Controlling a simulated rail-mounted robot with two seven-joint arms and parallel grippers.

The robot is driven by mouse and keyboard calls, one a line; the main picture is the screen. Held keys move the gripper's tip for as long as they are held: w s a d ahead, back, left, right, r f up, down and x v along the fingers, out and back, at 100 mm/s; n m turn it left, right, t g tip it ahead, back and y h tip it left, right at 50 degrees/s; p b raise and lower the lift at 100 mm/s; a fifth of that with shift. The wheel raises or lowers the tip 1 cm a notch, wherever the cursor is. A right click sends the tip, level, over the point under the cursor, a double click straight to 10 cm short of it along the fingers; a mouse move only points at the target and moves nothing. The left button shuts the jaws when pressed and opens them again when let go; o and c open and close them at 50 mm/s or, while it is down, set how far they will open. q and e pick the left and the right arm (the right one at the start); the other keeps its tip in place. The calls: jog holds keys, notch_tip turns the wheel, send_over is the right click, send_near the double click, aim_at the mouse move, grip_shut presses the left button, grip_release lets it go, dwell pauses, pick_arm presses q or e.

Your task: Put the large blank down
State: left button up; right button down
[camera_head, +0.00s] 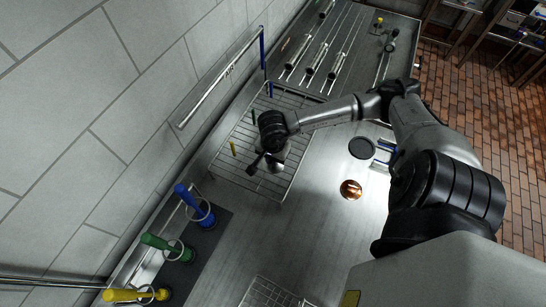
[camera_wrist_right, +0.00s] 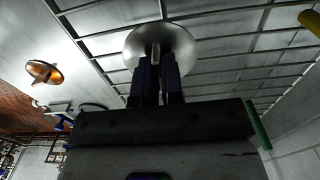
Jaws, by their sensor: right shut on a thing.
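My right gripper (camera_head: 262,162) is over the wire rack (camera_head: 222,165) in the head view, pointing down at it. In the right wrist view its two dark fingers (camera_wrist_right: 156,82) are shut on the stem of a round silver disc, which looks like the large blank (camera_wrist_right: 183,42). The wires of the rack (camera_wrist_right: 225,55) show right behind the disc. I cannot tell whether the disc touches the rack. In the head view the disc is mostly hidden by the gripper. My left gripper is not in view.
A yellow peg (camera_head: 232,148) and a green peg (camera_head: 253,117) stand at the rack. A copper piece (camera_head: 350,190) and a black disc (camera_head: 362,148) lie on the bench to the right. Blue (camera_head: 188,197), green (camera_head: 155,241) and yellow (camera_head: 122,295) handles stand lower left.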

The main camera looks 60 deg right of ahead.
jog(key=shift+f, duration=0.2)
jog(key=c, duration=1.2)
grip_release()
jog(key=shift+c, duration=0.2)
jog(key=shift+r, duration=0.15)
